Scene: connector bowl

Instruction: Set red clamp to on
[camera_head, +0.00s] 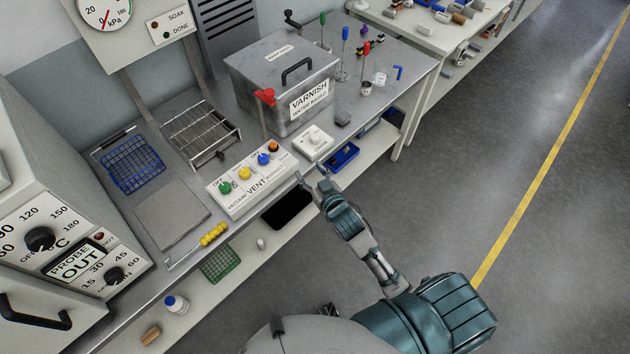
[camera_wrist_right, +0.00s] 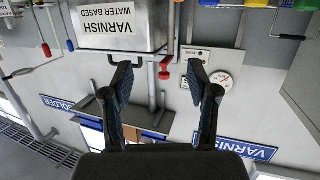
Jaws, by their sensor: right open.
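The red clamp (camera_head: 265,96) is a small red handle on the front left edge of the grey metal tank labelled VARNISH (camera_head: 284,80). In the right wrist view, which shows the tank (camera_wrist_right: 122,25) upside down, a red part (camera_wrist_right: 165,74) appears between the fingers but beyond them. My right gripper (camera_head: 309,180) is in front of the bench near the white box with a knob, apart from the clamp. In the wrist view my right gripper (camera_wrist_right: 160,82) is open, with nothing between its fingers. My left gripper is not in view.
A white panel with coloured knobs (camera_head: 247,179) and a white box with a knob (camera_head: 313,142) lie in front of the tank. A blue bin (camera_head: 342,156) is below the bench edge. Screwdrivers (camera_head: 345,48) stand right of the tank. The floor (camera_head: 470,170) at right is clear.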

